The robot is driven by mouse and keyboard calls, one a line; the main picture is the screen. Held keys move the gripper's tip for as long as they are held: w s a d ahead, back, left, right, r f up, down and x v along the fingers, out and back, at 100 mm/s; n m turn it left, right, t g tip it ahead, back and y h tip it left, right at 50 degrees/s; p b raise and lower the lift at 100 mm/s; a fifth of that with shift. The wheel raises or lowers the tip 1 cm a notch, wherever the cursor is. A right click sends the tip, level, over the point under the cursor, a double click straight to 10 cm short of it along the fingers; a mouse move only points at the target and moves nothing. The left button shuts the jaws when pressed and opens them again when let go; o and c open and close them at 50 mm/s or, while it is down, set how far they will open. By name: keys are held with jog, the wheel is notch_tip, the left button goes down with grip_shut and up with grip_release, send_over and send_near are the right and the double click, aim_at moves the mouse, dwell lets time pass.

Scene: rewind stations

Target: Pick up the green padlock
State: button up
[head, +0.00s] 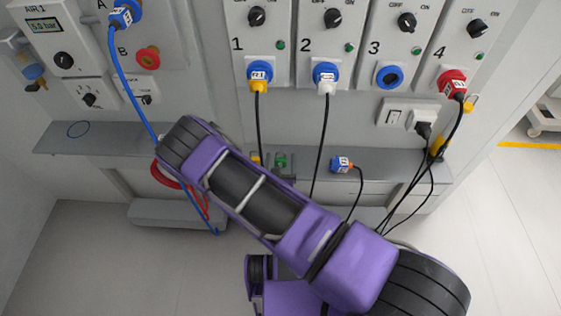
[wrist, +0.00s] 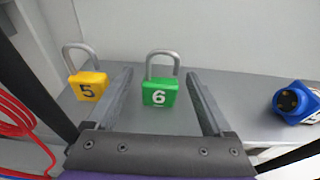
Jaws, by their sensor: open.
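The green padlock (wrist: 159,93) stands upright on the grey shelf, with a "6" on its face and its grey shackle up. In the wrist view it shows between the two fingers of my gripper (wrist: 160,76), which are apart with nothing held. A gap shows on each side of the padlock. In the head view the green padlock (head: 281,161) is small on the shelf, just beyond my arm.
A yellow padlock (wrist: 89,86) marked "5" stands close left of the green one. A blue plug (wrist: 296,102) lies to the right on the shelf (head: 384,163). A red coiled hose (wrist: 22,125) is at far left. Black cables hang from the sockets above.

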grip_shut()
dwell(0.4)
